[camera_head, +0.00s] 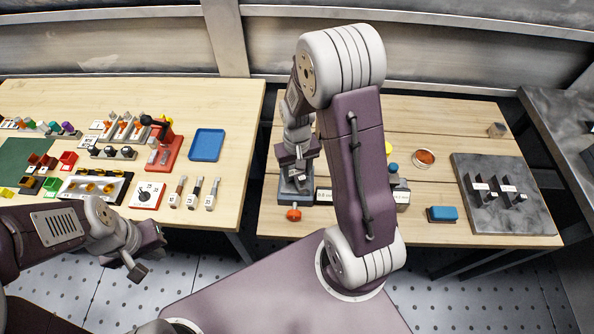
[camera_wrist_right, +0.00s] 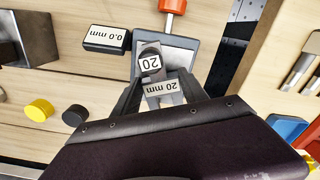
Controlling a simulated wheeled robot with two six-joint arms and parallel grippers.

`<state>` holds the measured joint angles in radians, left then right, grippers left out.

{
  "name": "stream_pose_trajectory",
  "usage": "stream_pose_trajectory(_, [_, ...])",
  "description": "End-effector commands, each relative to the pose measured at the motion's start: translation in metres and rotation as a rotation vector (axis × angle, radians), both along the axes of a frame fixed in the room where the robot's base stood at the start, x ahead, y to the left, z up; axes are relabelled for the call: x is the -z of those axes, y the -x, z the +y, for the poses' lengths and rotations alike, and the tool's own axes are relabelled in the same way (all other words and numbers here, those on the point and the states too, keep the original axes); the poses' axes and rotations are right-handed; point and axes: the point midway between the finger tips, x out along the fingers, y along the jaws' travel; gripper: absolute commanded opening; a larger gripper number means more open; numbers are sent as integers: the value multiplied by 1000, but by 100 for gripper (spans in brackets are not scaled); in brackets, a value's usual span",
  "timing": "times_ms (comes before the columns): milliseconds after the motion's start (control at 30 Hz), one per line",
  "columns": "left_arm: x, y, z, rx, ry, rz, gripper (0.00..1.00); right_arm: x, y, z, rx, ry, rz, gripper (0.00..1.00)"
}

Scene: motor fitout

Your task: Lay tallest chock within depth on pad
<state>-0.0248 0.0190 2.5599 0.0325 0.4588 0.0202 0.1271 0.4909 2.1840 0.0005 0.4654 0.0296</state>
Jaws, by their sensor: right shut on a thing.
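My right gripper (camera_head: 297,165) is shut on a small grey block tagged "20" (camera_wrist_right: 151,65), which shows between its fingers in the wrist view. A "20 mm" label (camera_wrist_right: 162,87) shows close below it. The block is over the grey base of a gauge (camera_head: 295,190) with an orange knob (camera_head: 294,214); I cannot tell if it touches the base. The gauge's readout (camera_wrist_right: 107,37) says "0.0 mm". A dark slab (camera_head: 500,222), possibly the pad, lies at the right with two labelled black pieces (camera_head: 482,187) on it. My left gripper (camera_head: 143,255) is by the left table's front edge, its jaws unclear.
A blue block (camera_head: 442,214) and a dish of orange bits (camera_head: 424,158) lie left of the slab. The left table holds a blue tray (camera_head: 207,145), several tagged pieces (camera_head: 194,194) and coloured parts. A gap separates the two tables.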

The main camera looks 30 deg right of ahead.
Motion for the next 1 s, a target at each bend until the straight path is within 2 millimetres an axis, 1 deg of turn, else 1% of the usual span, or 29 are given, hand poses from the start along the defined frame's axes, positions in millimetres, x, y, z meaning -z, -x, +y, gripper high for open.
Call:
stream_pose_trajectory(733, [9, 0, 0, 0, 0, 0, 0, 12, 0, 0, 0, 0, 0, 0])
stream_pose_trajectory(767, [8, 0, 0, 0, 0, 0, 0, 11, 0, 0, 0, 0, 0, 59])
stream_pose_trajectory(800, [8, 0, 0, 0, 0, 0, 0, 11, 0, 0, 0, 0, 0, 70])
stream_pose_trajectory(833, [8, 0, 0, 0, 0, 0, 0, 11, 0, 0, 0, 0, 0, 76])
stream_pose_trajectory(1000, [8, 0, 0, 0, 0, 0, 0, 11, 0, 0, 0, 0, 0, 76])
